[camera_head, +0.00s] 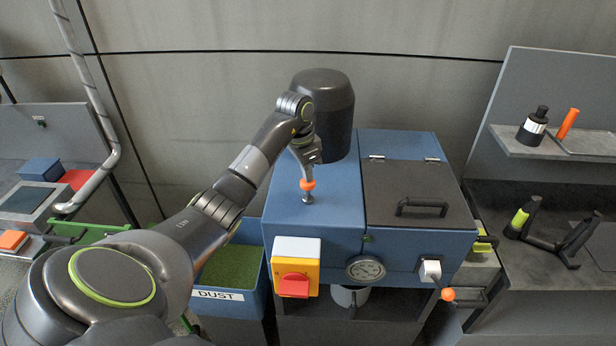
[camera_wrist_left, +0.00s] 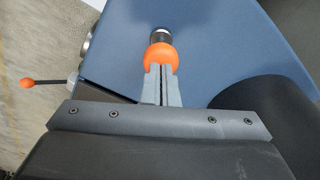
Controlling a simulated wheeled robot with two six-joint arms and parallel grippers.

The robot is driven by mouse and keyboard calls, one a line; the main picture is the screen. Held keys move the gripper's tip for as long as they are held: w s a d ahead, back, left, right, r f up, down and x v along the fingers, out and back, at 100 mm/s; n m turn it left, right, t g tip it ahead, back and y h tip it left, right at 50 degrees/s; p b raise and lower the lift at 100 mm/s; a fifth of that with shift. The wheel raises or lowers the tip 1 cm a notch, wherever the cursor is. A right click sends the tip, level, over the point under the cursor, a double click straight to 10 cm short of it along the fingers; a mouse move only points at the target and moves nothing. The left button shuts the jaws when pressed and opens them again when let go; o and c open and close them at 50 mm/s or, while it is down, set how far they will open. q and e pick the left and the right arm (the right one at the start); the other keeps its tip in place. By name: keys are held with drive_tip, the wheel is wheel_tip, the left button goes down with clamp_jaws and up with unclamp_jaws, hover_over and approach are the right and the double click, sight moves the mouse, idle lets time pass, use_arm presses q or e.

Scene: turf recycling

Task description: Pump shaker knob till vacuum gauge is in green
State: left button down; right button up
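A round orange knob (camera_head: 308,184) stands upright on a short metal stem on top of the blue machine (camera_head: 335,235). It also shows in the left wrist view (camera_wrist_left: 161,57), with its dark stem base beyond it. My left gripper (camera_head: 306,155) is directly above the knob, pointing down. In the wrist view its fingers (camera_wrist_left: 161,75) are together, with only a thin line between them, and the tips overlap the knob's near edge. They seem to touch the knob, not wrap it. The round vacuum gauge (camera_head: 366,269) is on the machine's front; its needle and colours are too small to read. My right gripper is out of view.
A dark cylinder (camera_head: 326,100) rises behind the knob. A dark lid with a handle (camera_head: 422,205) is to the right. The front carries a red switch on yellow (camera_head: 295,283) and an orange-tipped lever (camera_head: 448,294). A blue DUST bin (camera_head: 228,268) stands left.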

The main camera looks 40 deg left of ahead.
use_arm(q)
wheel_tip(320, 180, up, 2)
drive_tip(key=shift+w+r+p, duration=0.1)
drive_tip(key=shift+r+p, duration=0.1)
drive_tip(key=shift+p, duration=0.55)
drive_tip(key=shift+r, duration=2.25)
